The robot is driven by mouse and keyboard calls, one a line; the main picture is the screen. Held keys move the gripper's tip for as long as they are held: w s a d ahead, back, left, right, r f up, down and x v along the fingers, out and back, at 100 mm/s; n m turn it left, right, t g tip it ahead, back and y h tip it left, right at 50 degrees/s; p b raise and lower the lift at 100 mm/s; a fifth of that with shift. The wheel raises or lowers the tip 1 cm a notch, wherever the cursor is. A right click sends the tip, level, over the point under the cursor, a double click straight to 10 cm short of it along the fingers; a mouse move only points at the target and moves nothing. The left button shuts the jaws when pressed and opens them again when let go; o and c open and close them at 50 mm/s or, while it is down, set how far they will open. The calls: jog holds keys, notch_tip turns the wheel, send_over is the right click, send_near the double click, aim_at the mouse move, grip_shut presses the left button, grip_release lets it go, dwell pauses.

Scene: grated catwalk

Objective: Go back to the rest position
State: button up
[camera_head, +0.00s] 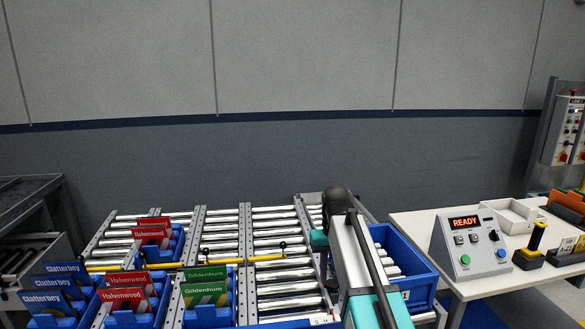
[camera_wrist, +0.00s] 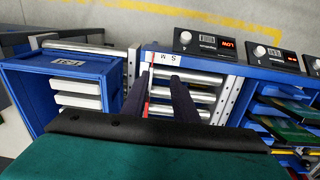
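My gripper (camera_wrist: 162,88) shows in the wrist view as two dark fingers with a gap between them. It is open, and I see nothing clasped. The fingers are over a roller lane (camera_wrist: 205,80) next to a small white label (camera_wrist: 175,59). A thin red and white strip lies close along the left finger; I cannot tell what it is. In the head view my arm (camera_head: 365,265) reaches up from the bottom over the right end of the roller rack (camera_head: 275,215). The gripper itself cannot be made out there.
A blue bin (camera_head: 425,268) stands right of my arm; a blue bin (camera_wrist: 112,85) with white boxes is left of the fingers. Blue trays hold red, green and blue packets (camera_head: 205,293). A control box (camera_head: 470,245) reading READY stands on a white table (camera_head: 415,222).

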jog(key=s+d+f+g, duration=0.15)
jog(key=s+f, duration=0.35)
jog(key=f, duration=0.5)
jog(key=s+d+f+g, duration=0.15)
jog(key=s+f, duration=0.35)
jog(key=f, duration=0.6)
jog(key=s+d+f+g, duration=0.15)
jog(key=s+f, duration=0.35)
jog(key=f, duration=0.5)
jog(key=s+f, duration=1)
jog(key=s, duration=0.3)
jog(key=s+d+f+m+g+b, duration=0.1)
jog(key=s+f, duration=0.9)
jog(key=s, duration=0.4)
jog(key=shift+f+m, duration=0.3)
jog(key=shift+f, duration=0.05)
jog(key=shift+s, duration=0.1)
jog(key=shift+o, duration=0.5)
